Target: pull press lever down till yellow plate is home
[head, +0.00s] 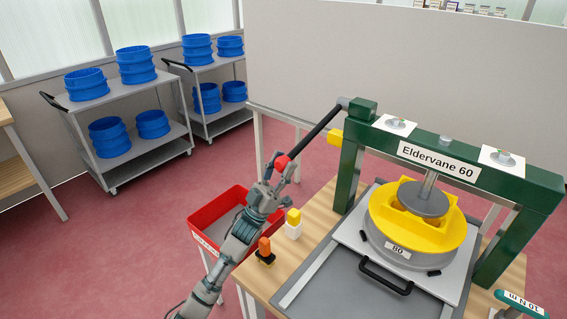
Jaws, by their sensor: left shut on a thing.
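The green press (430,148), labelled Eldervane 60, stands on the table at the right. Its black press lever (318,129) slopes down to the left from the pivot to a red knob (282,161). My left gripper (279,170) is shut on the lever's knob end and partly hides it. The yellow plate (445,236) lies on a grey round part marked 60 (378,243). The grey ram disc (423,198) is over the plate's middle; I cannot tell whether they touch. My right gripper is not in view.
A red bin (221,199) is behind my left forearm. An orange-and-black item (265,252) and a yellow-and-white item (293,223) stand at the table's left edge. A black tray handle (386,276) faces the front. A green tool (520,304) is at bottom right.

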